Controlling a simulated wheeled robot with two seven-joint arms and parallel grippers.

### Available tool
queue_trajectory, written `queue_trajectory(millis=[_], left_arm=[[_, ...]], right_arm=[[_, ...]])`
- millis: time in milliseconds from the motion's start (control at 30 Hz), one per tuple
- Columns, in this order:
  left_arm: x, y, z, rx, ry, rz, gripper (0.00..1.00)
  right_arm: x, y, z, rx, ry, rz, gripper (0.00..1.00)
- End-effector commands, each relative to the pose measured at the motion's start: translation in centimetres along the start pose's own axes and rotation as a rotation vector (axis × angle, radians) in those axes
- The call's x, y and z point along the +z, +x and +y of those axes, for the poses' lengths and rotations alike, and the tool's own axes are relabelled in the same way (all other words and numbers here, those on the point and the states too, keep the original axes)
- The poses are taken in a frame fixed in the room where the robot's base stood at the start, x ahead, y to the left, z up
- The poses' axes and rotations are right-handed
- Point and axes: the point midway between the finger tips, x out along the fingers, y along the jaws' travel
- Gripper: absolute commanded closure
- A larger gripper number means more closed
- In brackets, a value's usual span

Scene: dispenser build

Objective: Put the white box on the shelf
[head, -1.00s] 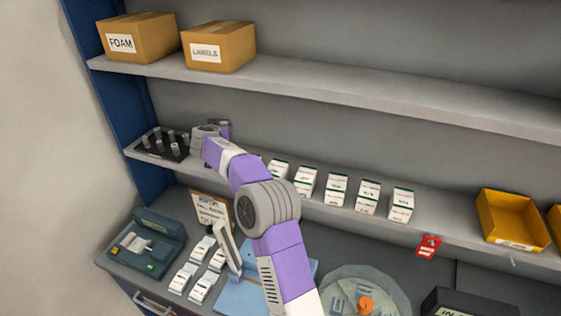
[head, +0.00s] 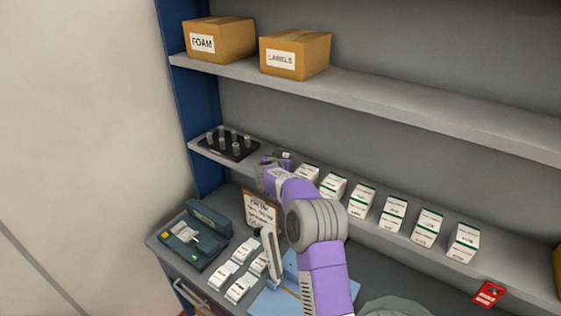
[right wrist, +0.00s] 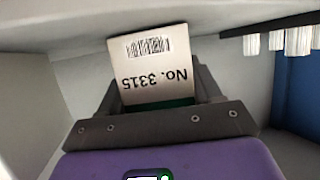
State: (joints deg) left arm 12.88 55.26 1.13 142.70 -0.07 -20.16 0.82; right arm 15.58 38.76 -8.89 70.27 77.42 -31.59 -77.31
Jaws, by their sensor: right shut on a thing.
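A white box (right wrist: 150,62) with a barcode, the print "No. 3315" and a green end shows in the right wrist view, upside down there. My right gripper (right wrist: 155,88) is shut on it, one dark finger on each side. In the head view the purple right arm reaches up to the middle shelf (head: 380,236), and its gripper (head: 281,158) is at the left end of the row of white boxes (head: 393,213). The held box is mostly or wholly hidden there by my arm. My left gripper is not in view.
A black tray with pegs (head: 232,144) stands on the shelf left of my gripper. Cartons marked FOAM (head: 220,40) and LABELS (head: 295,53) are on the upper shelf. Several white packs (head: 240,288), a sign (head: 261,209) and a dark green device (head: 195,238) are on the counter below.

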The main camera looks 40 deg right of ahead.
Motion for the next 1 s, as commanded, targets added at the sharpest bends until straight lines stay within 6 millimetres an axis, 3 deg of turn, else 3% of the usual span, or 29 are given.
queue_trajectory(millis=[133,167,333,733,1000], left_arm=[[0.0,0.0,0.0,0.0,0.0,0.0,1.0],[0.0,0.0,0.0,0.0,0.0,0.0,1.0],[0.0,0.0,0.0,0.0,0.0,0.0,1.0],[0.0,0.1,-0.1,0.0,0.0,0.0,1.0],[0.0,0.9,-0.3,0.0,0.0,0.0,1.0]], right_arm=[[0.2,0.1,0.0,0.0,0.0,0.001,0.74],[0.3,0.1,0.0,0.0,0.0,-0.001,0.34],[0.3,0.1,0.0,0.0,0.0,-0.001,0.1],[-0.1,-0.5,-0.1,-0.001,0.0,0.0,0.1],[-0.1,-4.7,-0.1,-0.003,0.0,0.001,0.1]])
